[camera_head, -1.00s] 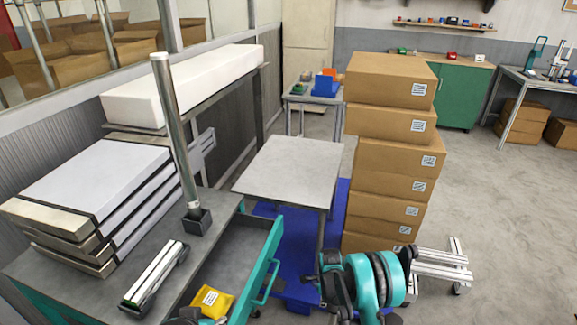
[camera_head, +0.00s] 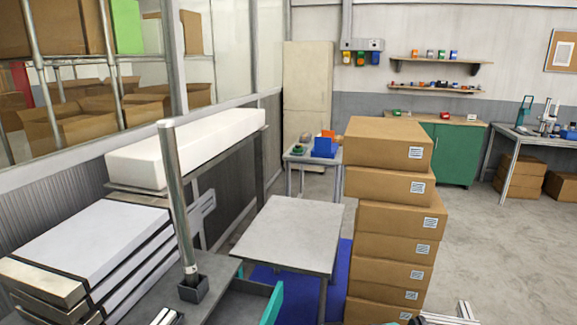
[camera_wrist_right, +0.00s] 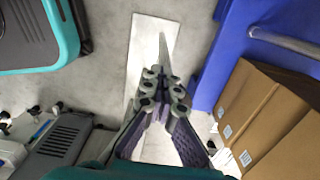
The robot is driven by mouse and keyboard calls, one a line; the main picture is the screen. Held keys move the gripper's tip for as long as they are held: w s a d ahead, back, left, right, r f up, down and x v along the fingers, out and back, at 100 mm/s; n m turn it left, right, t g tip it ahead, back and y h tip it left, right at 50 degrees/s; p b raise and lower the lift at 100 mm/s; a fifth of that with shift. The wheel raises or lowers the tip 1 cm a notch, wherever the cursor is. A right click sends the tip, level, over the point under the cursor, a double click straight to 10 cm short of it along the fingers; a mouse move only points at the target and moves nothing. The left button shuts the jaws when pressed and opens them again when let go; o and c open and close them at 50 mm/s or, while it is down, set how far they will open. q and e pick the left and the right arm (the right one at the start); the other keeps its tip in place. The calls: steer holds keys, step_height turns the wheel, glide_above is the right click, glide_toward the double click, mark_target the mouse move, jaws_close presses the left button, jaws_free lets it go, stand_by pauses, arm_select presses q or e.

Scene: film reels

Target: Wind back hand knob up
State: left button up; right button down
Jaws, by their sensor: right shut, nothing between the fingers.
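No hand knob or film reel that I can make out shows in either view. My right gripper (camera_wrist_right: 165,88) is in the right wrist view, with its fingers together and nothing held between them. It is over the floor, in front of a pale flat strip (camera_wrist_right: 152,35). My left gripper is in neither view.
A steel post (camera_head: 176,200) stands on the bench at left, beside stacked grey-white slabs (camera_head: 85,245). A low grey table (camera_head: 290,235) stands mid-view. Stacked cartons (camera_head: 400,220) stand right of it and show in the wrist view (camera_wrist_right: 265,115). Open floor lies right.

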step_height(320, 180, up, 6)
steer(key=p, duration=0.2)
steer(key=shift+a, duration=0.35)
stand_by(0.3)
